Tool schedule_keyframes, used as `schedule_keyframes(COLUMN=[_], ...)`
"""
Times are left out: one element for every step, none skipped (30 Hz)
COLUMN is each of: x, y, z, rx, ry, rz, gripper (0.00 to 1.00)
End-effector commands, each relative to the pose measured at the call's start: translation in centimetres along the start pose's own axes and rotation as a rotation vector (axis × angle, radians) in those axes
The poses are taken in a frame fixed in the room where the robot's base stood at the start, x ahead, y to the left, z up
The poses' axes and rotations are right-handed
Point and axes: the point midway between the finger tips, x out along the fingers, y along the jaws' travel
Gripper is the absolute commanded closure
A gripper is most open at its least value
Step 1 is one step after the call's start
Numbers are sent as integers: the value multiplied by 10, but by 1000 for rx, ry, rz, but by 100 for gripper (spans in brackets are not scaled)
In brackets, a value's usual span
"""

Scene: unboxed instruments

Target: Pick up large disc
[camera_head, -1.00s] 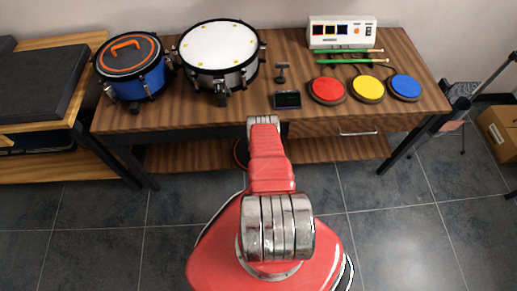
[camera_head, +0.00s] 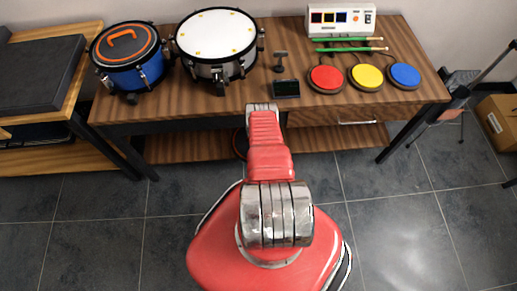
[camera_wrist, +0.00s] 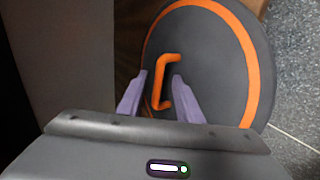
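A large dark disc with an orange ring and an orange handle (camera_wrist: 210,52) fills the upper right of the wrist view. In the head view only a small part of a dark disc with an orange edge (camera_head: 239,145) shows under the table, left of my arm; the rest is hidden. My gripper (camera_wrist: 160,76) is open, with its two purple fingers on either side of the handle bar. I cannot tell whether they touch it. In the head view my gripper is hidden by my own arm.
A wooden table (camera_head: 290,112) holds a blue drum (camera_head: 150,77) with a similar orange-ringed top, a white drum (camera_head: 216,35), coloured pads (camera_head: 366,77), green sticks (camera_head: 345,49) and a control box (camera_head: 341,20). A lower shelf (camera_head: 190,147) runs beneath. Grey tiled floor is clear in front.

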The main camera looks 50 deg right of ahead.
Motion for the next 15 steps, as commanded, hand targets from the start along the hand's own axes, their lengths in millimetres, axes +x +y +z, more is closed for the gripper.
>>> schedule_keyframes(x=[-4,-6,-10,-13,-16,-20,-24,-27,-31,-34,-38,-42,-46,-49,-54], y=[0,0,0,0,0,1,0,0,0,0,0,0,0,0,-1], z=[0,0,0,0,0,0,0,0,0,0,0,0,0,0,0], rx=[0,0,0,0,0,0,0,0,0,0,-1,-1,-1,-1,-1], ry=[0,0,0,0,0,0,0,0,0,0,1,1,1,1,1], rz=[-1,-2,-1,-1,-2,0,-1,-1,-2,0,-1,0,-1,-1,-2], gripper=[68,68,68,68,68,68,68,68,68,68,68,68,68,68,68])
